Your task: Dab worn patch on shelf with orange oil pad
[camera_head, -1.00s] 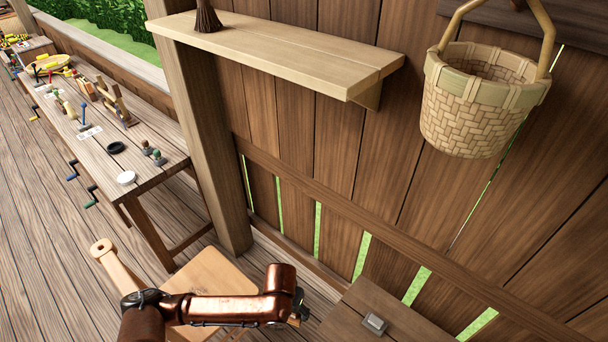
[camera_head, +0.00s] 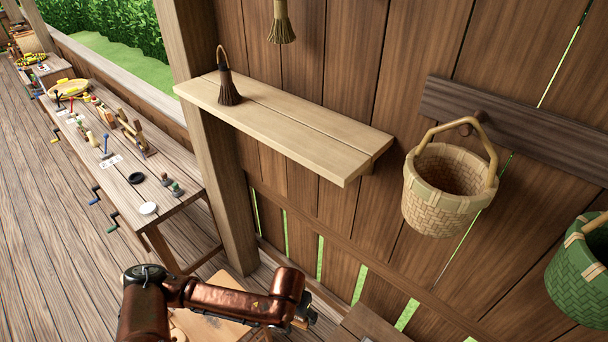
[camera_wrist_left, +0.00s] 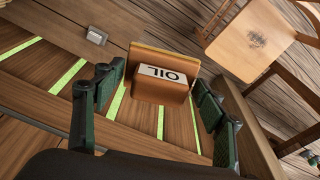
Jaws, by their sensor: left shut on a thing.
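The oil pad (camera_wrist_left: 160,85) is a tan block with an orange-brown upper layer and a white label reading OIL. My left gripper (camera_wrist_left: 156,84) is shut on it, with a green-black finger on each side. In the head view my left gripper (camera_head: 304,318) is low in the picture, below the shelf and apart from it; the pad is hard to make out there. The pale wooden shelf (camera_head: 300,132) is on the plank wall. No worn patch can be made out on its visible top. My right gripper is not in view.
A dark brush (camera_head: 228,92) stands at the shelf's left end. A woven basket (camera_head: 440,205) hangs to the right, with a green basket (camera_head: 580,275) beyond. A workbench (camera_head: 170,195) with tools is at left. A pale wooden seat (camera_wrist_left: 250,42) bears a dark spot.

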